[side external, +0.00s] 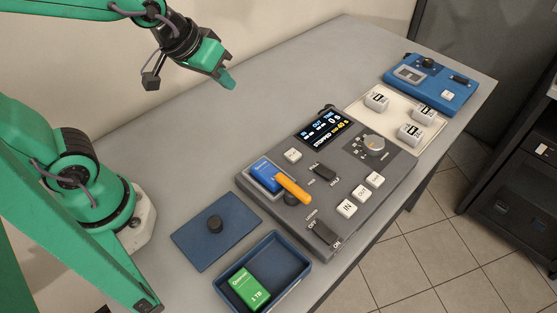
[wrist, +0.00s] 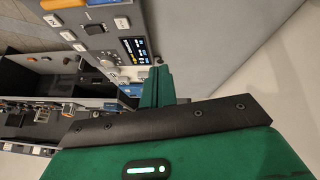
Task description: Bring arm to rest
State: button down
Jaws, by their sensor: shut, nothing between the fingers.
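My green arm stands at the left in the side external view. My gripper (side external: 229,83) is raised well above the grey table, behind and left of the control panel. Its green fingers are closed together with nothing between them. In the wrist view my gripper (wrist: 158,72) also shows as a closed green tip, with the panel and its lit screen beyond it. It touches nothing that I can see.
A grey control panel (side external: 335,215) holds a lit screen (side external: 334,128), buttons and a blue-and-orange piece (side external: 278,180). A blue tray (side external: 299,277) with a green block (side external: 251,289), a blue lid (side external: 190,243), white blocks (side external: 410,133) and a blue device (side external: 450,87) surround it. The table's back is clear.

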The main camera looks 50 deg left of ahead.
jog(key=s+a+r+m, duration=0.1)
jog(key=s+a+r, duration=0.2)
jog(key=s, duration=0.4)
jog(key=shift+s+a+r+m+g+y, duration=0.15)
jog(key=shift+s+a+m+g+y, duration=0.2)
jog(key=shift+a, duration=0.2)
